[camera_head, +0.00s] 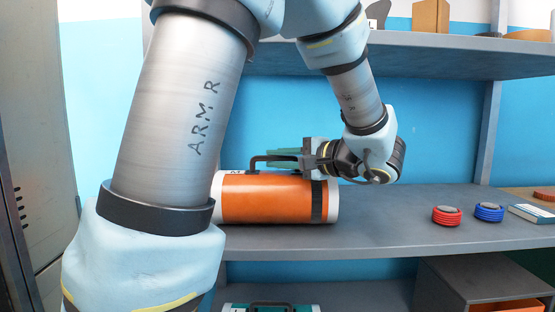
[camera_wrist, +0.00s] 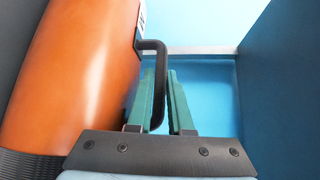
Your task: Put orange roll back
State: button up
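The orange roll (camera_head: 268,198) lies on its side on the middle shelf, with white ends and a dark band near its right end. Its black handle (camera_wrist: 157,90) stands out from its side and also shows in the head view (camera_head: 262,158). My gripper (camera_head: 285,157) reaches in from the right, beside the handle. In the wrist view, the green fingers (camera_wrist: 160,80) lie one on each side of the handle bar. A narrow gap seems to show beside the bar, so the fingers look open around it.
The middle shelf (camera_head: 390,215) is clear just right of the roll. Red discs (camera_head: 447,216), blue discs (camera_head: 489,212) and a small box (camera_head: 531,213) lie farther right. An upper shelf (camera_head: 420,55) overhangs. Another handled item (camera_head: 270,306) sits below, beside a grey box (camera_head: 480,280).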

jog(key=o, duration=0.4)
jog(key=shift+r, duration=0.15)
jog(key=v, duration=1.2)
